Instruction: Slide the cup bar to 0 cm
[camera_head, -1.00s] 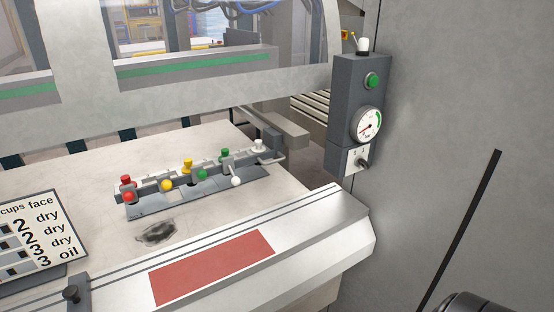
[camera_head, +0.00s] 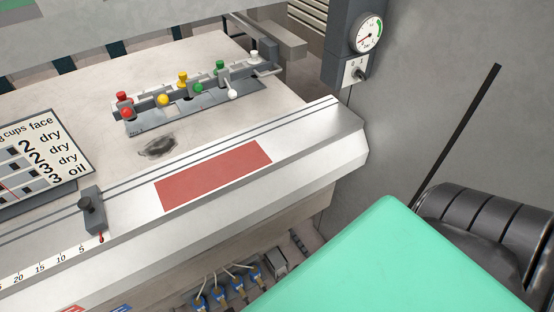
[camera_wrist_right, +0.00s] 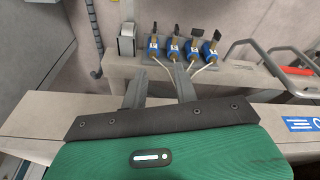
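A grey bar with coloured knobs (camera_head: 190,92) lies farther back on the table; I cannot tell which of the two is the cup bar. My right gripper (camera_wrist_right: 159,70) is open and empty in the wrist view, in front of the blue fittings. In the head view my right arm hides its fingers. My left gripper is not in view.
A red plate (camera_head: 213,175) lies on the front ledge. A sign (camera_head: 45,160) stands at the left. Blue fittings with hoses (camera_head: 238,287) are below the ledge. A gauge (camera_head: 367,34) and switch are on the post. Metal handles (camera_wrist_right: 272,62) show at right in the wrist view.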

